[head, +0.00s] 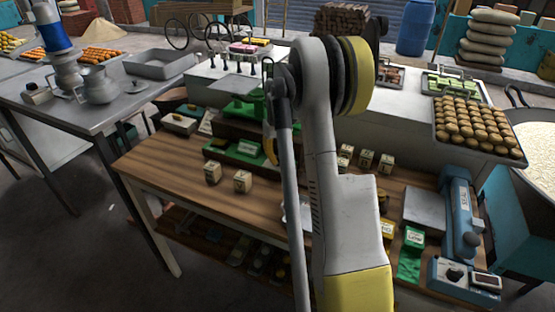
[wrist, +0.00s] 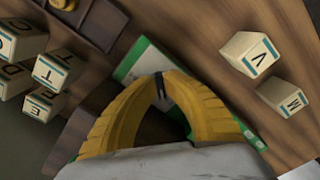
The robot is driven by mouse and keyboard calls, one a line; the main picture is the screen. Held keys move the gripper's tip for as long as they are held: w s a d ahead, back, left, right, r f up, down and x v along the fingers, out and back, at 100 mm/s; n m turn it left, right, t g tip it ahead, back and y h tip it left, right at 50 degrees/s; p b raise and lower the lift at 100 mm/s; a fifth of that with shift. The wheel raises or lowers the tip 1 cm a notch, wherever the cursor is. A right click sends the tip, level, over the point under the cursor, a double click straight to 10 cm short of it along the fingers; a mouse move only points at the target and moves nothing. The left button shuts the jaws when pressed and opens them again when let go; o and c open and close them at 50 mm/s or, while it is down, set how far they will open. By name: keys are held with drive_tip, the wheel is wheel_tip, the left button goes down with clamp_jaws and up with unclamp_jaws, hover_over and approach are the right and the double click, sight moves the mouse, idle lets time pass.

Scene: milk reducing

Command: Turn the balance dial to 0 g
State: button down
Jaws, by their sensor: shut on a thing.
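A green balance-like device (head: 245,106) with a grey plate on top stands at the back of the wooden bench, beside my arm. My gripper (head: 271,150) is mostly hidden behind my arm in the head view. No dial face or 0 g mark is legible. A blue device with a black knob (head: 454,275) and a display stands at the bench's right end.
Lettered wooden blocks stand close by: a V block (wrist: 250,53) and an M block (wrist: 282,96) on one side, several more (wrist: 45,75) on the other. A brass knob (wrist: 63,5) sits in a dark holder. The bench's front left (head: 190,195) is clear.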

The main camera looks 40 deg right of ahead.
sight(278, 159)
drive_tip(key=shift+n, duration=0.8)
drive_tip(key=c, duration=1.5)
unclamp_jaws()
wheel_tip(278, 159, up, 12)
